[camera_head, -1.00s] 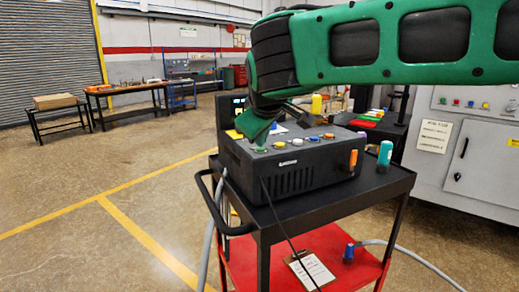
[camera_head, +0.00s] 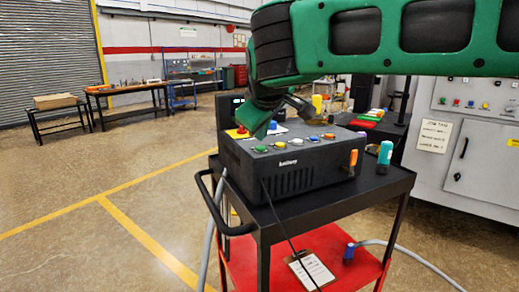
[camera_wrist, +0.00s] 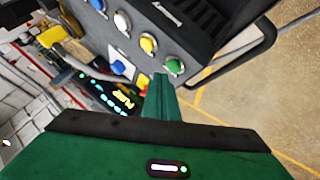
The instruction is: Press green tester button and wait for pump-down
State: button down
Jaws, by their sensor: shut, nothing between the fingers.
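The black tester box (camera_head: 290,174) stands on the cart, with a row of coloured buttons along its top. The green button (camera_head: 261,149) is at the left end of the row, beside a yellow one (camera_head: 280,144). In the wrist view the green button (camera_wrist: 174,65) is in plain sight just beyond my fingertips. My gripper (camera_head: 262,133) is shut and empty, with its tips a little above the box top behind the green button. It also shows in the wrist view (camera_wrist: 161,80), apart from the button.
A blue button (camera_wrist: 118,67) on a white plate and a partly hidden red one (camera_head: 241,132) lie near my fingertips. An orange-handled tool (camera_head: 353,158) and a teal-topped one (camera_head: 385,152) stand at the cart's right. A grey cabinet (camera_head: 482,165) stands at right. The left floor is clear.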

aim_at(261, 153)
notch_tip(261, 153, up, 5)
jog(key=shift+f, duration=0.1)
dwell(0.5)
dwell(0.3)
jog(key=s+d+f+m+g+h, duration=0.1)
jog(key=s+d+f+m, duration=0.2)
jog(key=d, duration=0.7)
jog(key=s+d+f+m+g+h, duration=0.1)
jog(key=s+d+f+m+g, duration=0.15)
jog(key=d+f, duration=0.5)
jog(key=s+d+f+m+g+h, duration=0.1)
jog(key=s+d+f+m, duration=0.15)
jog(key=d, duration=0.95)
jog(key=s+d+f+m+g, duration=0.1)
jog(key=s+d+f+m, duration=0.1)
jog(key=s+d+f, duration=0.3)
jog(key=s+d+f+m+g, duration=0.1)
jog(key=s+d+f, duration=0.15)
jog(key=s, duration=0.35)
jog(key=s+d+f+m+g+y, duration=0.1)
jog(key=s+f, duration=0.3)
jog(key=s, duration=0.4)
jog(key=s+d+f+m+g+y, duration=0.1)
jog(key=s+f+m, duration=0.3)
jog(key=s, duration=0.4)
jog(key=shift+d+g+y, duration=0.15)
jog(key=shift+g+y, duration=0.15)
jog(key=shift+g, duration=0.05)
